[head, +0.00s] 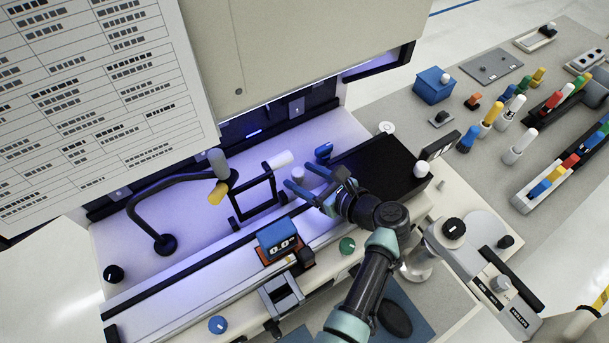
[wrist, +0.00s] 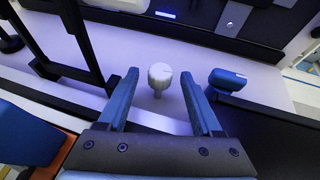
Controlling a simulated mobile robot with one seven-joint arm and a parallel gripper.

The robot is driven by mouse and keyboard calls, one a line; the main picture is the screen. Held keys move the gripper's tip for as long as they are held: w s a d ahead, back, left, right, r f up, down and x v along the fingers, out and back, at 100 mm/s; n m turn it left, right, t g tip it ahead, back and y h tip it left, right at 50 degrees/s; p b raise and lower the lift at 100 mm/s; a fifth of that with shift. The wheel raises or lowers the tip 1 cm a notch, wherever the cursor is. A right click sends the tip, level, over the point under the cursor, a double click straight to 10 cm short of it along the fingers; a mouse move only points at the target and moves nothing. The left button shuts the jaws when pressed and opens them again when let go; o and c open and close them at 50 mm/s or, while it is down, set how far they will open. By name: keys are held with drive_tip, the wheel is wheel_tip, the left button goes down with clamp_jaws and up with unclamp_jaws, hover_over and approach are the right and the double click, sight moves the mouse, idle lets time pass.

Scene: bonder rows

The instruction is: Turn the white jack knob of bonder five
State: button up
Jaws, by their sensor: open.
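The white jack knob (wrist: 160,76) stands upright on the pale machine bed in the wrist view, a short ribbed cap on a thinner stem. In the head view the white knob (head: 298,173) shows small, just beyond my fingertips. My gripper (head: 302,178) is open, with blue fingers. In the wrist view the knob appears between the tips of the two fingers, with a visible gap on each side. Whether the tips are level with it in depth I cannot tell. No number for the bonder is readable.

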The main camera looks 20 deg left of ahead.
drive_tip(key=b+v, duration=0.2)
drive_tip(key=v, duration=1.1)
drive_tip(key=shift+s+f, duration=0.1)
drive_tip(key=shift+s+a+f+m+t+h, duration=0.8)
drive_tip(key=shift+s+a+f+m+t, duration=0.2)
drive_tip(key=shift+m, duration=0.2)
drive_tip(key=s+m+t, duration=0.1)
drive_tip(key=s+a+r+m+t+h, duration=0.1)
drive_tip(key=shift+s+a+h, duration=0.1)
drive_tip(key=shift+s+h, duration=0.2)
drive_tip(key=shift+s, duration=0.05)
drive_tip(key=shift+s+a+r+m+t, duration=0.1)
drive_tip(key=shift+s+r+m+t, duration=0.3)
drive_tip(key=shift+r, duration=0.05)
drive_tip(key=shift+w+a, duration=0.3)
drive_tip(key=shift+h, duration=0.3)
drive_tip(key=p+x, duration=0.1)
drive_tip(key=x, duration=1.1)
drive_tip(key=shift+w+p, duration=0.15)
drive_tip(key=shift+p, duration=0.2)
drive_tip(key=shift+c, duration=0.4)
